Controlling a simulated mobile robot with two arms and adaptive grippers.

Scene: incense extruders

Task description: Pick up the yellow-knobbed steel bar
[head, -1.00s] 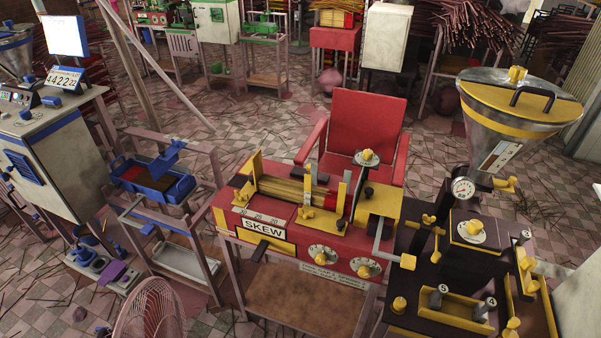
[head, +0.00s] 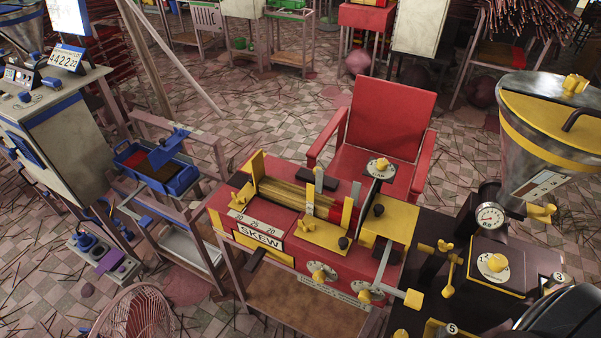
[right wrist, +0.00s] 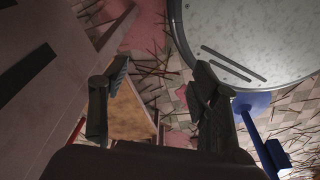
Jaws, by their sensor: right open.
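The steel bar (head: 383,262) with a yellow knob (head: 413,298) sticks out at the right front of the red SKEW machine (head: 230,215) in the head view. The bar bends, and the knob sits at its free end, beside the dark machine on the right. My right gripper (right wrist: 158,88) shows in the right wrist view with its two dark fingers apart and nothing between them. The bar cannot be made out in that view. A dark rounded part, likely of my right arm, shows at the lower right of the head view. My left gripper is not in view.
A dark machine (head: 470,270) with a steel hopper (head: 540,150) stands right of the bar. A red chair (head: 390,120) is behind the SKEW machine. A pink fan (head: 135,315) stands at lower left. The right wrist view shows a large pale disc (right wrist: 250,35) and a blue part (right wrist: 258,130).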

